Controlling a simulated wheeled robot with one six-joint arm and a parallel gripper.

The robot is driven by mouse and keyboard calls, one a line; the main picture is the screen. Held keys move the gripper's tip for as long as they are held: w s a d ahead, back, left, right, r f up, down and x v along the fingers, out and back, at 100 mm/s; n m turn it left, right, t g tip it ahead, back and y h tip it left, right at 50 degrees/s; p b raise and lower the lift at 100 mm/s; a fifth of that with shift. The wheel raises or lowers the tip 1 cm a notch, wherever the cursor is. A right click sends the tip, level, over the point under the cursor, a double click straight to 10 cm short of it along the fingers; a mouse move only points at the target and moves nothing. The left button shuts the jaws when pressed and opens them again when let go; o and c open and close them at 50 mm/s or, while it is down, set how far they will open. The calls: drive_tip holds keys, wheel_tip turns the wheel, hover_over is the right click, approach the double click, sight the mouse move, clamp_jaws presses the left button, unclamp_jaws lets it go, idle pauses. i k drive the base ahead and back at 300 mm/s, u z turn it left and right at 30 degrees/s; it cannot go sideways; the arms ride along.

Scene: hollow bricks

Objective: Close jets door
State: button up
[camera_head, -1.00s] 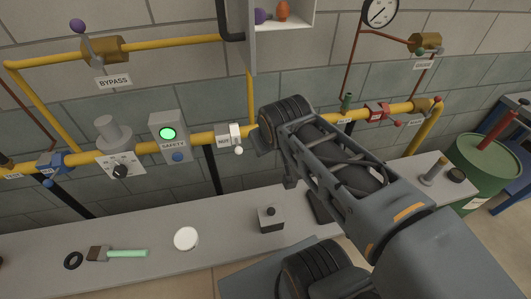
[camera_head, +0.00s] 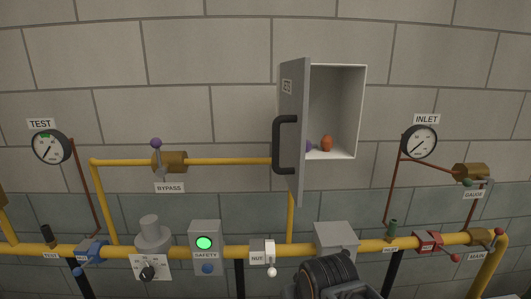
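The jets door (camera_head: 293,120) is a grey panel on a white wall cabinet (camera_head: 336,88). It is hinged at the cabinet's left side and stands wide open, jutting toward me. A black handle (camera_head: 285,145) is on its outer face, and a small label near its top is too small to read surely. Inside the cabinet, an orange object (camera_head: 326,143) and a purple object (camera_head: 309,146) sit on the floor. A dark round part of my arm shows at the bottom, below the cabinet. My gripper's fingers are not in view.
A yellow pipe (camera_head: 370,245) with valves runs along the wall below. The yellow bypass pipe (camera_head: 220,161) passes left of the door. A test gauge (camera_head: 51,146) and an inlet gauge (camera_head: 419,141) flank the cabinet. The wall above is bare.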

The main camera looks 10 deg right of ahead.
sight(290, 128)
drive_tip(key=k, duration=1.2)
drive_tip(key=u, duration=1.15)
drive_tip(key=i, duration=1.6)
drive_tip(key=z, duration=0.8)
